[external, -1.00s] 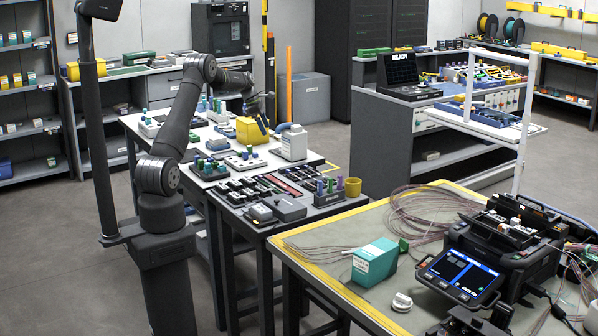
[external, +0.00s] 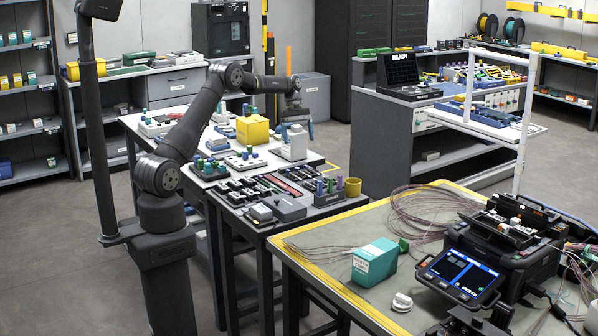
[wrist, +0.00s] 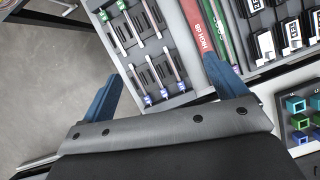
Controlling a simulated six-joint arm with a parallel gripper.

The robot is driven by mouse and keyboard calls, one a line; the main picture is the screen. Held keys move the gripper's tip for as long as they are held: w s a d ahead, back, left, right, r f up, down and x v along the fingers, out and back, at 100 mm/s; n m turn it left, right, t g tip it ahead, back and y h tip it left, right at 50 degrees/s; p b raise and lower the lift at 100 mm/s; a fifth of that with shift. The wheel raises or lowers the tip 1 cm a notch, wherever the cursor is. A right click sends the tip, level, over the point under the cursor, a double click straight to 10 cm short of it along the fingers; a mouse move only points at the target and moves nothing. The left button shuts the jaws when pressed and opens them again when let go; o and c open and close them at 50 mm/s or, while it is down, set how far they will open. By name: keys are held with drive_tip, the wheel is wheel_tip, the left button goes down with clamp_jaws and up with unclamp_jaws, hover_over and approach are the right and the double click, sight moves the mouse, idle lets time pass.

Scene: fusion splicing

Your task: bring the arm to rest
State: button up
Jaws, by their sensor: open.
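My gripper (external: 297,130) is at the end of my raised, bent arm, over the right side of the white bench in the external view. In that view it overlaps the top of a white container (external: 292,150); I cannot tell the gap between them. In the wrist view its two blue fingers (wrist: 165,85) stand wide apart with nothing between them. Below them is a grey tray (wrist: 131,78) of slim tools with blue and green ends.
A yellow box (external: 252,130) stands on the white bench. The dark bench nearer holds several trays, a red strip and a yellow cup (external: 353,187). A teal box (external: 375,262) and a splicer (external: 500,255) are on the matted table. Floor at left is clear.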

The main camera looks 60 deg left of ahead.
drive_tip(key=d+m+g, duration=0.1)
drive_tip(key=d+m, duration=0.3)
drive_tip(key=d, duration=0.2)
drive_tip(key=shift+d+m+g+y, duration=0.3)
drive_tip(key=shift+y, duration=0.1)
drive_tip(key=shift+w, duration=0.1)
drive_tip(key=shift+o, duration=1.1)
drive_tip(key=shift+a, duration=0.15)
drive_tip(key=s+a+r+n+t+y, duration=0.1)
drive_tip(key=s+a+r+n+y, duration=0.15)
drive_tip(key=a, duration=0.55)
drive_tip(key=s+a+r+n+t+y, duration=0.1)
drive_tip(key=s+a+r+n+y, duration=0.2)
drive_tip(key=a, duration=0.5)
drive_tip(key=s+a+r+n+t+y, duration=0.1)
drive_tip(key=s+a+r+n+y, duration=0.2)
drive_tip(key=a, duration=0.5)
drive_tip(key=a+f+m, duration=0.1)
drive_tip(key=a+f, duration=0.2)
drive_tip(key=f, duration=0.6)
drive_tip(key=shift+s+a, duration=0.35)
drive_tip(key=shift+s, duration=0.1)
drive_tip(key=shift+m, duration=0.25)
